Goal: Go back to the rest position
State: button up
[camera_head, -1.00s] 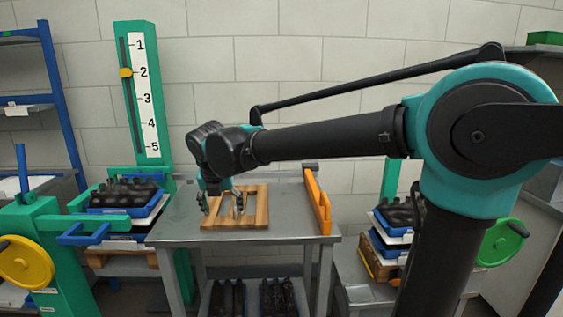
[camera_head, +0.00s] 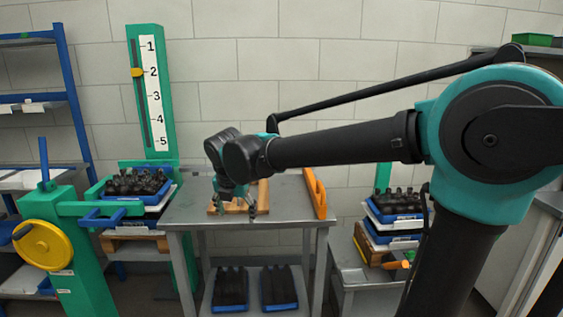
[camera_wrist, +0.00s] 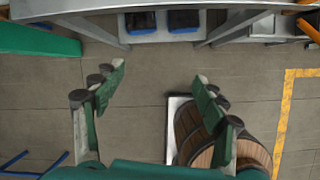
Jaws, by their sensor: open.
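My gripper (camera_head: 236,212) hangs at the end of my arm, in front of the wooden frame on the metal table in the head view. In the wrist view my gripper (camera_wrist: 160,82) has its two fingers spread wide with nothing between them. Bare floor shows below and between the fingers. The wooden frame (camera_head: 262,196) lies on the metal table (camera_head: 290,205), partly hidden behind my gripper and wrist.
An orange bar (camera_head: 315,192) stands along the table's right edge. Blue crates of dark bottles stand left (camera_head: 140,186), right (camera_head: 398,206) and on the lower shelf (camera_head: 279,288). A wooden barrel (camera_wrist: 200,140) is beneath the right finger in the wrist view.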

jog(key=s+d+f+m, duration=0.1)
jog(key=d+f+m, duration=0.4)
jog(key=d+m, duration=0.45)
jog(key=s+d+f+m, duration=0.1)
jog(key=d+f+m, duration=0.6)
jog(key=d, duration=0.4)
jog(key=s+d+f+m, duration=0.7)
jog(key=s+d+m, duration=0.3)
jog(key=m, duration=0.6)
jog(key=shift+s+d+f, duration=0.3)
jog(key=shift+s+d, duration=0.05)
jog(key=shift+d, duration=0.4)
